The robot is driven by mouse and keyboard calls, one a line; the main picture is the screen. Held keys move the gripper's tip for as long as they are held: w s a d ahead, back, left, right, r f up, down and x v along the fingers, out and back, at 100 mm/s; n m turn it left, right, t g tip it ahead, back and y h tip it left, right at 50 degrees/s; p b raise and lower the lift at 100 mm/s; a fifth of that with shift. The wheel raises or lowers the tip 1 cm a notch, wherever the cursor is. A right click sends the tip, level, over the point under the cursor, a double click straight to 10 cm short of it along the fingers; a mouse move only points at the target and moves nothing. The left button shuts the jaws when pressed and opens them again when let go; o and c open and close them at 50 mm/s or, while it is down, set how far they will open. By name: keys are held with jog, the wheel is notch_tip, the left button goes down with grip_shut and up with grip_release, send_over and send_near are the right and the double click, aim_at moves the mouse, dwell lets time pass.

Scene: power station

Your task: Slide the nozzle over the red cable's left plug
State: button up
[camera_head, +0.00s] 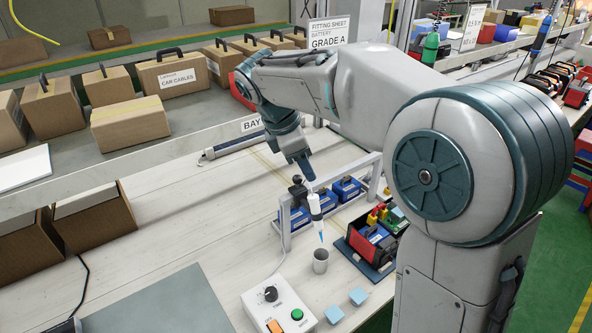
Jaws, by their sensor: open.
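My gripper (301,189) is small and dark in this view, at the end of the arm above the middle of the bench. It is open. Just below and right of it is a white, upright, slim tool with a blue tip (316,211), which may be the nozzle; I cannot tell whether the jaws touch it. Its tip points down above a grey cup (321,261). To the right, a black and red battery unit (369,243) carries red and yellow parts (376,215) on top. I cannot make out the red cable or its left plug.
A grey frame (285,232) with several blue boxes (347,188) stands close behind the tool. A control box (279,308) with a knob and buttons and two light-blue blocks (358,296) are in front. Cartons line the shelf behind. The bench's left middle is clear.

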aim_at(295, 176)
jog(key=w+a+f+n, duration=0.1)
jog(key=w+a+n, duration=0.6)
jog(key=w+n, duration=0.15)
jog(key=shift+m, duration=0.45)
jog(key=x, duration=0.9)
jog(key=d+x, duration=0.1)
jog(key=x, duration=0.4)
jog(key=shift+r, duration=0.15)
grip_shut()
